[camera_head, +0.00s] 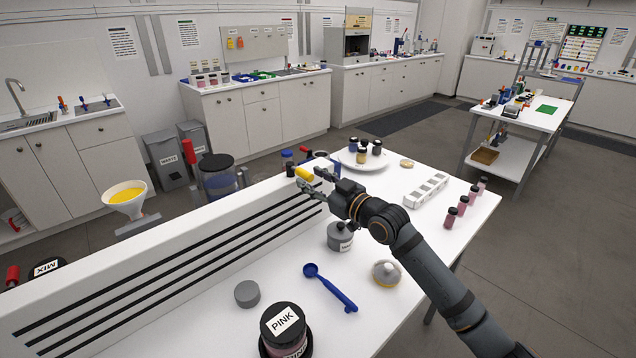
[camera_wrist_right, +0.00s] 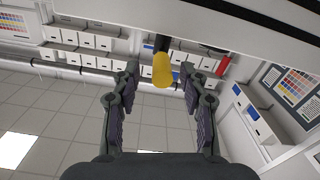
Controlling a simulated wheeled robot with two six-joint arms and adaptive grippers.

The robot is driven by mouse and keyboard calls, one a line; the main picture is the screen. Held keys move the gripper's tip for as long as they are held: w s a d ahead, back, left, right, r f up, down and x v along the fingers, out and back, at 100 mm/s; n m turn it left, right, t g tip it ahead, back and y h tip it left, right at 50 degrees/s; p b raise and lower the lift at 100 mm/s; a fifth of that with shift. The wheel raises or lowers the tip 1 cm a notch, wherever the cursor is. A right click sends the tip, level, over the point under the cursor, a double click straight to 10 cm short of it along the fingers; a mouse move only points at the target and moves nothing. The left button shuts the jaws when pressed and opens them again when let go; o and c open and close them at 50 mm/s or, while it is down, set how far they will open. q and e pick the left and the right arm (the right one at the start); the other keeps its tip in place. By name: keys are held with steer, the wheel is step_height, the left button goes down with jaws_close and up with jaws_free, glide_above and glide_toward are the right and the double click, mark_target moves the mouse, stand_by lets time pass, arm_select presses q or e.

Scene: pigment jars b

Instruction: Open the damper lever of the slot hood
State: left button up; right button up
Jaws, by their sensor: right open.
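The slot hood (camera_head: 180,240) is a long white box with several black slots, running diagonally along the left side of the table. Its damper lever has a yellow handle (camera_head: 304,174) near the hood's far right end. The yellow handle also shows in the right wrist view (camera_wrist_right: 163,72), on a dark stem below the white hood edge. My right gripper (camera_head: 312,183) is open at the lever. In the wrist view its two fingers stand on either side of the yellow tip, with visible gaps. Contact with the lever does not show. My left gripper is not in view.
On the white table are a PINK jar (camera_head: 284,325), a grey lid (camera_head: 247,293), a blue scoop (camera_head: 330,288), a grey jar (camera_head: 340,237), a white tray (camera_head: 426,190) and several pink bottles (camera_head: 463,205). A plate with dark-lidded jars (camera_head: 360,162) stands behind my right gripper.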

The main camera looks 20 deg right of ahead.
steer(key=v, duration=0.3)
steer(key=shift+a, duration=0.1)
stand_by(0.4)
